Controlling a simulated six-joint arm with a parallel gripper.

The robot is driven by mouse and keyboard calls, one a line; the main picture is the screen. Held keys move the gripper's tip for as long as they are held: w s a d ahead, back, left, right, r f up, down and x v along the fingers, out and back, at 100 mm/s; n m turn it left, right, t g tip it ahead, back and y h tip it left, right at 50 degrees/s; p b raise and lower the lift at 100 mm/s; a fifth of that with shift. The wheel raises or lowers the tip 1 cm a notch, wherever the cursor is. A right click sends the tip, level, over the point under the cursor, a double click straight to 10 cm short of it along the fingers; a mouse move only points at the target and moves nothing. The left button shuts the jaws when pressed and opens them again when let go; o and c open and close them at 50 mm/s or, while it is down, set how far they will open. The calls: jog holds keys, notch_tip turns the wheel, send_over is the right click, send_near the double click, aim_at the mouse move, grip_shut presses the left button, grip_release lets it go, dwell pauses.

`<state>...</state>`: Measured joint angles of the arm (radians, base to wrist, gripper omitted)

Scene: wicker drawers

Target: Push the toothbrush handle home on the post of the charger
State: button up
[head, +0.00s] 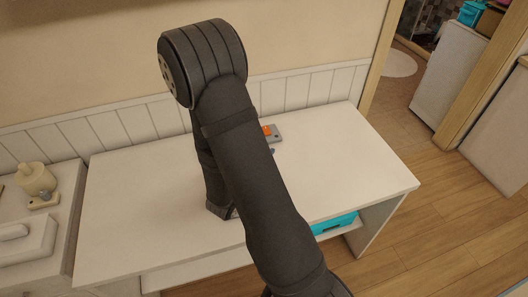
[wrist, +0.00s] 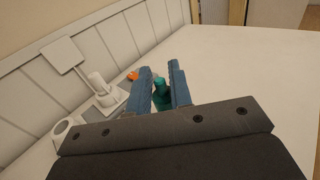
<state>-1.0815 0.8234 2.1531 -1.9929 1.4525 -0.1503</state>
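My gripper (wrist: 163,66) has two blue fingers that reach out over the white tabletop. A teal upright piece, which I take for the toothbrush handle (wrist: 162,90), fills the gap between them, and the fingers appear shut on it. Its lower end is hidden by the gripper body. A white base with a short upright cylinder (wrist: 98,82) stands left of the fingers; I cannot tell whether it is the charger. No bare charger post shows clearly. In the head view my arm hides the gripper and handle.
An orange piece (wrist: 133,75) lies beyond the left finger; it also shows in the head view (head: 267,130) on a grey block. A white square panel (wrist: 62,54) and a white ring (wrist: 66,129) are at left. The table (head: 365,165) is clear at right.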

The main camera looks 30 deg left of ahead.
jog(key=shift+o, duration=1.3)
jog(key=shift+s, duration=0.15)
jog(key=s, duration=1.7)
jog(key=shift+a+r, duration=0.45)
jog(key=w, duration=1.5)
jog(key=shift+w+d+f, duration=0.35)
jog(key=shift+d+f, duration=0.05)
jog(key=shift+s, duration=0.1)
